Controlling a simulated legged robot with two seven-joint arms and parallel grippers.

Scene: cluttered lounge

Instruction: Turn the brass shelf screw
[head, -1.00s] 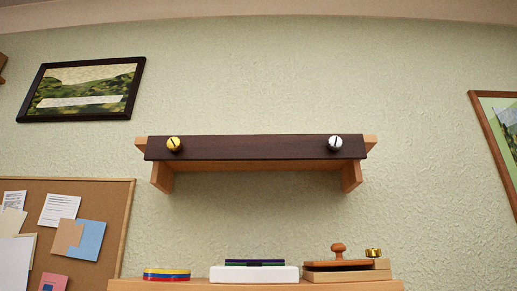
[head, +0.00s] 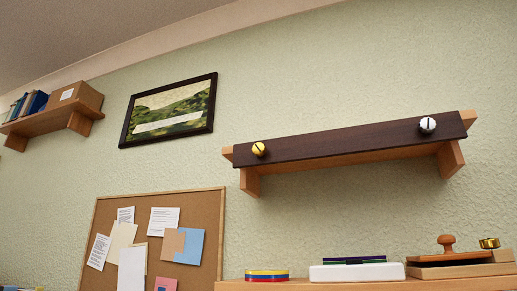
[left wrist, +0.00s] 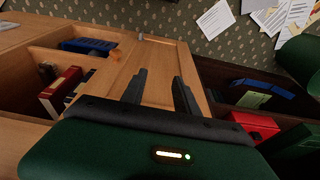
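The brass screw (head: 259,149) is a round gold head with a dark slot, at the left end of the dark front board of the wall shelf (head: 345,140). A silver screw (head: 427,125) sits at the right end of the same board. No gripper shows in the head view. In the left wrist view my left gripper (left wrist: 158,88) has two dark fingers apart with nothing between them, in front of a wooden cabinet (left wrist: 150,60), away from the screws. My right gripper is not in view.
Below the shelf, a wooden top (head: 300,284) holds a striped disc stack (head: 267,275), a white box (head: 357,272) and a wooden stamp (head: 446,245). A cork board (head: 200,210) and a framed picture (head: 170,108) hang left. The wall around the shelf is clear.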

